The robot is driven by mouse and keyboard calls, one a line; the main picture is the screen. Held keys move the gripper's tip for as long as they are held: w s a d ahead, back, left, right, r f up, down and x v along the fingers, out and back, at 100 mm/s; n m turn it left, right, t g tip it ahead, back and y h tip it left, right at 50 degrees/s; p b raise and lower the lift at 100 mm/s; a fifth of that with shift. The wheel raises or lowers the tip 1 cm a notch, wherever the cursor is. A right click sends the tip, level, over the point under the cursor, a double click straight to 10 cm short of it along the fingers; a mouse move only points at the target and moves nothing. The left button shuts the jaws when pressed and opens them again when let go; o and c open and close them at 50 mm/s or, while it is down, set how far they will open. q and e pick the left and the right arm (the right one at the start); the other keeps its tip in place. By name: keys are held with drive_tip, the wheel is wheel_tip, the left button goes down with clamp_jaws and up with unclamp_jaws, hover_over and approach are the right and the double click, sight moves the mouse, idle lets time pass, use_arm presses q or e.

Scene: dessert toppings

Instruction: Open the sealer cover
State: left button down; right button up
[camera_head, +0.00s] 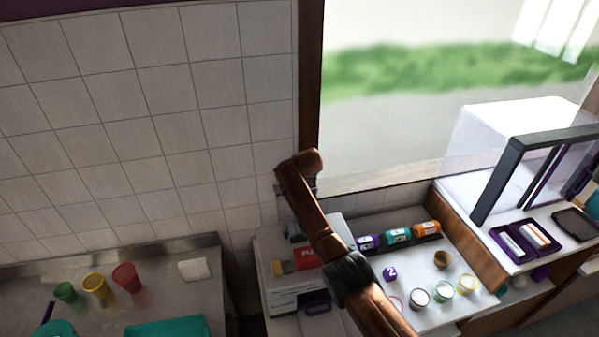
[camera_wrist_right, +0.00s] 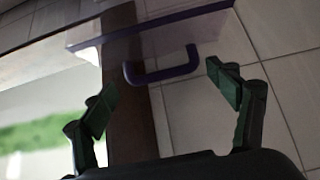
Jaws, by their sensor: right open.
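The sealer (camera_head: 280,297) is a grey-white machine in the middle of the head view, with a red label and a yellow part; my right arm covers part of it. In the right wrist view, a purple handle (camera_wrist_right: 165,75) joins a purple-edged, see-through panel (camera_wrist_right: 190,32), which looks like the sealer cover. My right gripper (camera_wrist_right: 165,88) is open, with one dark green finger on each side of the handle in the picture. I see no contact; the depth between them is unclear. In the head view the right fingers are mostly hidden. My left gripper is not in view.
Labelled rolls (camera_head: 398,238) and small cups (camera_head: 443,290) stand on the counter right of the sealer. A black-framed clear screen (camera_head: 491,190) is farther right. Coloured cups (camera_head: 95,285) stand on the left counter. A tiled wall and window frame are behind the sealer.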

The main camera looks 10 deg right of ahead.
drive_tip(key=a+v, duration=0.1)
drive_tip(key=v, duration=0.8)
drive_tip(key=shift+d+r, duration=0.2)
drive_tip(key=shift+d, duration=0.3)
